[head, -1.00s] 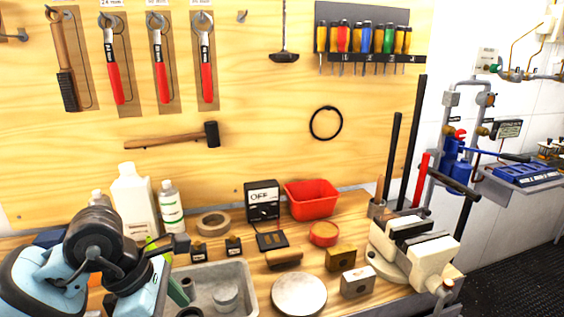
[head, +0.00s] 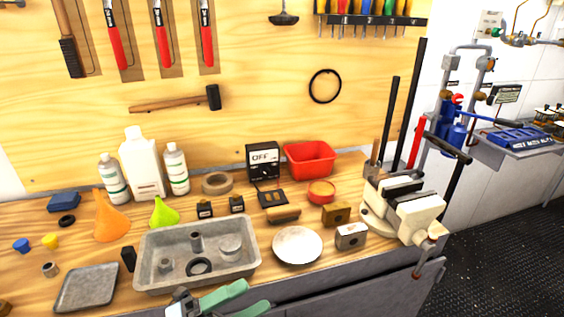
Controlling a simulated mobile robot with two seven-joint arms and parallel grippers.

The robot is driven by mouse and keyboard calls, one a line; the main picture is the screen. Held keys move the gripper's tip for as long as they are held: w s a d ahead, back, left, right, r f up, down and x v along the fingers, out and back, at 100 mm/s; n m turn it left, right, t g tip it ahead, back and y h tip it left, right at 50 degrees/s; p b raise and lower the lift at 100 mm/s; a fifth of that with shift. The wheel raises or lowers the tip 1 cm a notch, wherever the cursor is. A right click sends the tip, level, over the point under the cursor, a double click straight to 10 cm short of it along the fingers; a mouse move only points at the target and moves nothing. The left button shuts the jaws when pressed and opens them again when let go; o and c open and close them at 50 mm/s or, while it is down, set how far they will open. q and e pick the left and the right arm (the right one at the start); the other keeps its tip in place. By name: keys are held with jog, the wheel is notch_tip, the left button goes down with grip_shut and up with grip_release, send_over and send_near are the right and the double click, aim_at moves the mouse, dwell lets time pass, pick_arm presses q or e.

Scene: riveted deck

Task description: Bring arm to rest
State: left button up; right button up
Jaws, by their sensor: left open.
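My left gripper (head: 255,296) shows at the bottom edge of the head view, with two pale green fingers parted and nothing between them. It is in front of the workbench's (head: 330,262) front edge, below the grey metal tray (head: 143,271). Most of my left arm is out of the picture. My right gripper is not in view.
The tray holds several small metal parts. A round pale disc (head: 297,245), a vise (head: 405,208), a red bin (head: 310,160), white bottles (head: 142,165) and funnels (head: 110,217) stand on the bench. Dark floor (head: 500,265) lies open at the right.

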pick_arm(q)
jog(key=s+a+f+n+t+y+p, duration=0.15)
jog(key=a+f+n+t+y, duration=0.3)
jog(key=f+n+y, duration=0.6)
jog(key=s+a+f+n+t+y, duration=0.2)
jog(key=a+f+n+t+y, duration=0.35)
jog(key=n, duration=0.75)
jog(key=s+a+f+n+g+y, duration=0.2)
jog(key=s+a+f+n+g, duration=0.2)
jog(key=s+f, duration=1.1)
jog(key=s+n+g, duration=0.2)
jog(key=n+g, duration=0.1)
jog(key=g, duration=0.1)
jog(key=shift+g+y+p, duration=0.3)
jog(key=shift+g+y, duration=0.1)
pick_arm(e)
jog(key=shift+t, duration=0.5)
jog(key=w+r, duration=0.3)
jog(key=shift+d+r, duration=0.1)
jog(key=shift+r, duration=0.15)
pick_arm(q)
jog(key=shift+f+n, duration=0.1)
jog(key=shift+n, duration=0.15)
